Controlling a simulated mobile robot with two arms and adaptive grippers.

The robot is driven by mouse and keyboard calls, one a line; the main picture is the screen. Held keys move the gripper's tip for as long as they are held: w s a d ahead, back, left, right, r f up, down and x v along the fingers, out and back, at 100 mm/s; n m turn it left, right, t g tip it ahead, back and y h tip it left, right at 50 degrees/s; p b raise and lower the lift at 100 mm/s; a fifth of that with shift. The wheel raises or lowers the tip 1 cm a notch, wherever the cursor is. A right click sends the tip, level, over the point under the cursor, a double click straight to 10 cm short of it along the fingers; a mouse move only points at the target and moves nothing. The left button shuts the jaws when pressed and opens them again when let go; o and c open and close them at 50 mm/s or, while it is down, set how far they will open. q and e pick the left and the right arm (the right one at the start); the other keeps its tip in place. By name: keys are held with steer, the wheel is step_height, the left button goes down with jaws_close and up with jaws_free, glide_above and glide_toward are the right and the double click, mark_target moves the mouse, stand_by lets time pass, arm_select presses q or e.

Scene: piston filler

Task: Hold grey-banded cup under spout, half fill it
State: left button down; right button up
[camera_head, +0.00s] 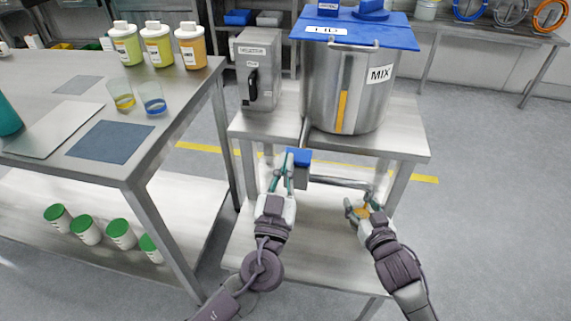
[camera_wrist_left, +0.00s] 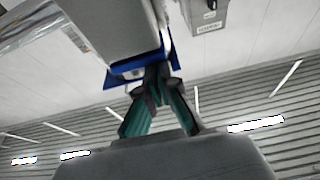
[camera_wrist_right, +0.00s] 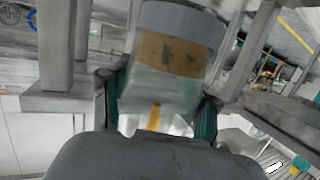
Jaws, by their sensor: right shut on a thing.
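The grey-banded cup (camera_wrist_right: 180,25) is clear, with amber liquid (camera_wrist_right: 172,60) above its band, in the upside-down right wrist view. My right gripper (camera_head: 358,208) is shut around this cup, which shows only as a small amber patch in the head view. It is below the front of the steel tank. My left gripper (camera_head: 287,165) has its fingertips together at a blue-topped grey block (camera_head: 298,157) under the stand's front edge. In the left wrist view the tips are close against the blue part (camera_wrist_left: 168,58); contact is unclear. I cannot make out the spout.
The MIX tank (camera_head: 345,95) with a blue lid and a grey box (camera_head: 258,70) stand on the steel stand (camera_head: 405,145). The left table (camera_head: 185,90) holds bottles and two cups, banded yellow and blue. The stand's lower shelf (camera_head: 320,250) is largely clear.

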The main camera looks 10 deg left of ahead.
arm_select(q)
steer(key=s, duration=0.9)
steer(key=shift+s+r, duration=0.25)
steer(key=shift+r, duration=0.1)
stand_by(1.4)
